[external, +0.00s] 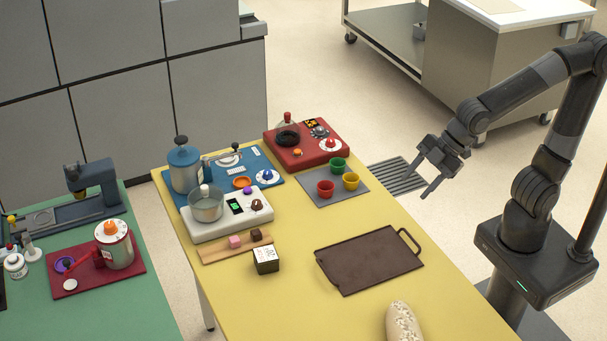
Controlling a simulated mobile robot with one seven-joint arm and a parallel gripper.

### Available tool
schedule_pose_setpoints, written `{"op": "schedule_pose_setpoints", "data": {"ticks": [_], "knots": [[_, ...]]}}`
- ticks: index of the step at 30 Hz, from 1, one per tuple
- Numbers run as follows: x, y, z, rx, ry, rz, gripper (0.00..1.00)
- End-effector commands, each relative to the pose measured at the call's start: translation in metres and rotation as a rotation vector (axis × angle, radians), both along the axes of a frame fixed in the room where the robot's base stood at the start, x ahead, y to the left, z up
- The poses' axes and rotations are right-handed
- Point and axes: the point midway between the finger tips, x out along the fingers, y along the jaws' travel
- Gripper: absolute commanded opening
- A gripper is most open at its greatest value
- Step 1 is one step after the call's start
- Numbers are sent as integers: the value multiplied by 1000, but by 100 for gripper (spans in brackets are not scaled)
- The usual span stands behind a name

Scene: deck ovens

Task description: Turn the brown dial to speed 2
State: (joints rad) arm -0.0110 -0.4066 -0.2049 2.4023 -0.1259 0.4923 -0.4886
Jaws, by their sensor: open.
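The brown dial (257,204) is a small knob on the front right of a white appliance (228,226) on the yellow table. The appliance carries a metal bowl (206,208), a lit green display (236,206) and a purple knob (248,190). The dial's speed marks are too small to read. My gripper (417,187) is open and empty.
Between gripper and dial stand red, green and yellow cups (351,181) on a grey mat. A red appliance (306,147) and blue board (276,181) lie behind. A brown tray (370,262), a labelled cube (266,260) and a loaf (402,322) are nearer.

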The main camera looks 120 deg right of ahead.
Motion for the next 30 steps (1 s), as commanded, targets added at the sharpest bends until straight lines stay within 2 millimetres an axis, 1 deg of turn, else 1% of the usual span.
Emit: {"op": "schedule_pose_setpoints", "data": {"ticks": [1,3,5,6,8,12,18,21,24,30], "knots": [[16,-14,-7,-49,-3,29,50],[35,-34,-15,-130,-14,82,50],[51,-52,-22,-205,-21,126,50],[61,-63,-28,-256,-24,155,50],[75,-81,-36,-336,-25,203,50],[104,-123,-55,-536,-13,316,50],[135,-180,-85,-840,37,500,50],[147,-206,-99,-997,76,605,50],[157,-229,-113,-1158,121,718,50],[173,-268,-140,-1478,223,977,50]]}}
